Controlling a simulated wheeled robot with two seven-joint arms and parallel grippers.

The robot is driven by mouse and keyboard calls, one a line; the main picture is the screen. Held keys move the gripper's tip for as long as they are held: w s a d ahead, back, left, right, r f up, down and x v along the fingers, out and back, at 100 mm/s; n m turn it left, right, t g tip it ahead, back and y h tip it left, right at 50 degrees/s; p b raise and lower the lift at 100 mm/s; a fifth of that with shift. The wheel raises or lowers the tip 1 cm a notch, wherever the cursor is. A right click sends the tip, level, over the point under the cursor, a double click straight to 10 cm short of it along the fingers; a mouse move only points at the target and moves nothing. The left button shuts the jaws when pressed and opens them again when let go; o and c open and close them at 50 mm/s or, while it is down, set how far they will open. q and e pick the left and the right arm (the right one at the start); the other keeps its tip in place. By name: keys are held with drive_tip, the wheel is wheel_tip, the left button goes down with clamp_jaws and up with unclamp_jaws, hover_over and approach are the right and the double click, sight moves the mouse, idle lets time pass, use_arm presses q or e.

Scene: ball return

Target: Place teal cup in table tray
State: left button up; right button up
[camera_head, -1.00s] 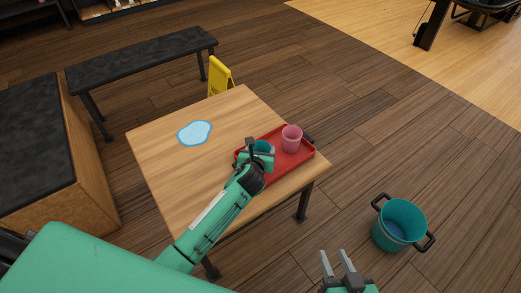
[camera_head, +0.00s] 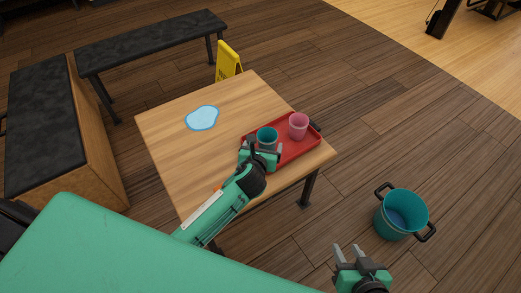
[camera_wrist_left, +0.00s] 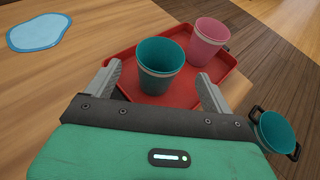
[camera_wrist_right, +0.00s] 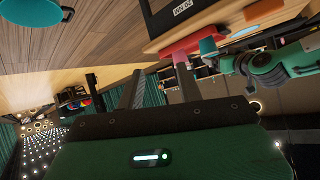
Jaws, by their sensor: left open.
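The teal cup (camera_head: 267,137) stands upright in the red table tray (camera_head: 301,151), left of the pink cup (camera_head: 298,124). My left gripper (camera_head: 266,149) is open at the near side of the teal cup. In the left wrist view the teal cup (camera_wrist_left: 160,62) stands between and beyond the spread fingers (camera_wrist_left: 158,78), with a gap on both sides. The tray floor (camera_wrist_left: 120,62) shows around it. My right gripper (camera_head: 346,248) is open and empty over the floor, away from the table; its fingers also show apart in the right wrist view (camera_wrist_right: 158,66).
The wooden table (camera_head: 190,157) carries a blue puddle-shaped patch (camera_head: 202,118) at its left. A teal bucket (camera_head: 403,214) with dark handles stands on the floor to the right. A yellow floor sign (camera_head: 229,62) and a dark bench (camera_head: 150,40) lie beyond the table.

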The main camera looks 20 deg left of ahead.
use_arm(q)
drive_tip(key=s+d+r+n+g+h, duration=0.1)
drive_tip(key=s+d+n+g+h, duration=0.1)
drive_tip(key=s+n, duration=1.1)
drive_tip(key=s+d+r+n+g+h, duration=0.2)
drive_tip(key=s+n+h, duration=0.1)
drive_tip(key=s+n, duration=1.1)
drive_tip(key=n, duration=0.4)
drive_tip(key=shift+s+r+n+g+p, duration=0.15)
drive_tip(key=shift+r+n+g+p, duration=0.15)
drive_tip(key=shift+n+p, duration=0.1)
use_arm(e)
drive_tip(key=shift+s+d+g+h, duration=0.25)
drive_tip(key=shift+d+g, duration=0.1)
drive_tip(key=shift+d, duration=0.2)
drive_tip(key=shift+s+d+g+h, duration=0.25)
drive_tip(key=shift+d+g, duration=0.1)
drive_tip(key=shift+d, duration=0.2)
use_arm(q)
drive_tip(key=shift+d+f, duration=0.1)
drive_tip(key=shift+f, duration=0.05)
use_arm(e)
drive_tip(key=shift+w+f, duration=0.1)
